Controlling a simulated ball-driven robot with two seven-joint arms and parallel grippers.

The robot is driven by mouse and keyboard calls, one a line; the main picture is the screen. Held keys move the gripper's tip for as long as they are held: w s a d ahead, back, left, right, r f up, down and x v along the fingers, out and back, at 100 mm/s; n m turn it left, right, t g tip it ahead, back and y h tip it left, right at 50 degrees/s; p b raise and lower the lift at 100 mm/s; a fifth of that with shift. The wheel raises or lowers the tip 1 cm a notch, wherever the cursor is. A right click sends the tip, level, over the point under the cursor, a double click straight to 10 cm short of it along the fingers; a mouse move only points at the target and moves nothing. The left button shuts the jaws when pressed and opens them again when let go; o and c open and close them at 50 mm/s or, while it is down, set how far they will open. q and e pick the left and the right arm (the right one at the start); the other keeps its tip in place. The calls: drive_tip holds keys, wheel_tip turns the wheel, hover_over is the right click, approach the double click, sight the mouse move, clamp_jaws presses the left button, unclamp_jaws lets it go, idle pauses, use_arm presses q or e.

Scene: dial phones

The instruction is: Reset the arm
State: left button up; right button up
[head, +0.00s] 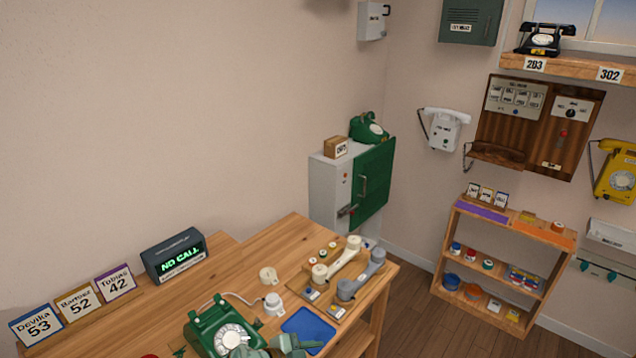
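Grey-green jointed shapes at the bottom edge of the head view, just right of the green dial phone (219,331), look like part of my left gripper (290,343). They are cut off by the frame edge, so I cannot tell whether the fingers are open or hold anything. They overlap the phone's right side in the picture; contact is unclear. My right gripper is not in view. The phone stands on the wooden table (290,240) near its front.
A blue mat (309,330) lies right of the phone. A NO CALL display (175,257) and name cards (76,305) stand left. A grey-green cabinet (350,185) and low shelf (503,262) stand beyond, with floor between.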

use_arm(q)
wheel_tip(320, 180, up, 10)
drive_tip(key=s+n+t+y, duration=0.2)
drive_tip(key=n+t, duration=0.4)
drive_tip(key=t, duration=0.2)
drive_tip(key=s+a+r+n+g+y, duration=0.25)
drive_tip(key=s+a+y, duration=0.35)
drive_tip(key=s+a, duration=0.65)
drive_tip(key=s+a+r+n+g+y, duration=0.15)
drive_tip(key=s+a+g+y, duration=0.45)
drive_tip(key=a, duration=1)
drive_tip(key=s+d+f+g+h+b, duration=0.1)
drive_tip(key=s+d+f+b, duration=0.15)
drive_tip(key=f, duration=0.95)
drive_tip(key=s+d+f+n+h+b, duration=0.1)
drive_tip(key=s+f+b, duration=0.2)
drive_tip(key=f, duration=0.9)
drive_tip(key=s+d+f+g+b, duration=0.1)
drive_tip(key=s+f+b, duration=0.15)
drive_tip(key=f, duration=0.95)
drive_tip(key=s+f+n+g+h+b, duration=0.1)
drive_tip(key=s+f+b, duration=0.4)
drive_tip(key=s+f, duration=1.4)
drive_tip(key=shift+f+n+g+h, duration=0.4)
drive_tip(key=shift+n+g, duration=0.35)
drive_tip(key=shift+n, duration=0.25)
drive_tip(key=shift+s+a, duration=0.1)
drive_tip(key=shift+a, duration=0.05)
